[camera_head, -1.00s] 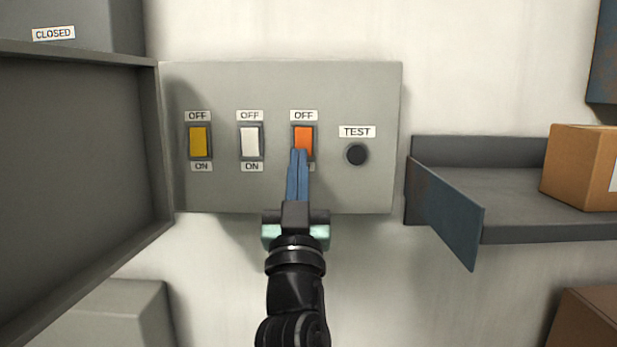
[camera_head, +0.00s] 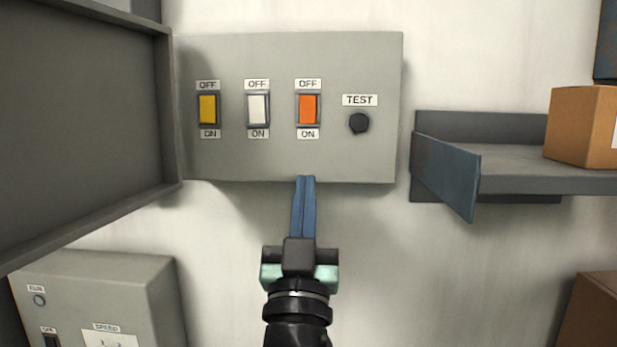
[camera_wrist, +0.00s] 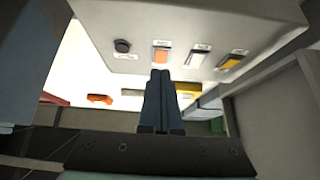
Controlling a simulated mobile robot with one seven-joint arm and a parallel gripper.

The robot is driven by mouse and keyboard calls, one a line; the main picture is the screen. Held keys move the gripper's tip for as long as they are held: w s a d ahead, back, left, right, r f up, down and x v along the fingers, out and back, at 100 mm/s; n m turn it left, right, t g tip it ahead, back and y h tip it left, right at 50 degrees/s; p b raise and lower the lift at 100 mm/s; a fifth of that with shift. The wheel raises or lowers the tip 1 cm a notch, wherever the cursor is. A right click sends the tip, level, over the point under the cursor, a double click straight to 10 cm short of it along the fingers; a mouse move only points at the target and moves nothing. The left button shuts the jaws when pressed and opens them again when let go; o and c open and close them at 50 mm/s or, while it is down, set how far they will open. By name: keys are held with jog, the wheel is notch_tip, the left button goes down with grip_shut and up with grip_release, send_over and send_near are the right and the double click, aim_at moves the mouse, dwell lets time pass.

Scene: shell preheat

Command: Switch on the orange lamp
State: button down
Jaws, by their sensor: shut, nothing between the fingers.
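The grey switch panel (camera_head: 230,160) is on the wall. It carries a yellow rocker (camera_head: 208,109), a white rocker (camera_head: 258,110) and an orange rocker (camera_head: 308,109), each with OFF above and ON below. A black TEST knob (camera_head: 359,123) is to their right. My gripper (camera_head: 306,179) is shut and empty, its blue fingertips at the panel's lower edge, below the orange rocker and apart from it. In the wrist view the fingers (camera_wrist: 160,75) point up toward the panel, with the orange rocker (camera_wrist: 160,55) just beyond. Which way the orange rocker is tilted is hard to tell.
An open grey door (camera_head: 85,130) stands left of the panel. A grey shelf (camera_head: 510,180) with a cardboard box (camera_head: 585,125) and a blue flap (camera_head: 445,175) is on the right. Another grey box (camera_head: 95,290) is at lower left. Bare wall lies below the panel.

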jog(key=s+d+r+t, duration=0.1)
jog(key=s+r, duration=0.5)
jog(key=s, duration=0.4)
jog(key=s+d+r+t, duration=0.1)
jog(key=s+d+r, duration=0.1)
jog(key=s+r, duration=0.4)
jog(key=s, duration=0.4)
jog(key=shift+d+b, duration=0.25)
jog(key=shift+b, duration=0.05)
dwell(0.7)
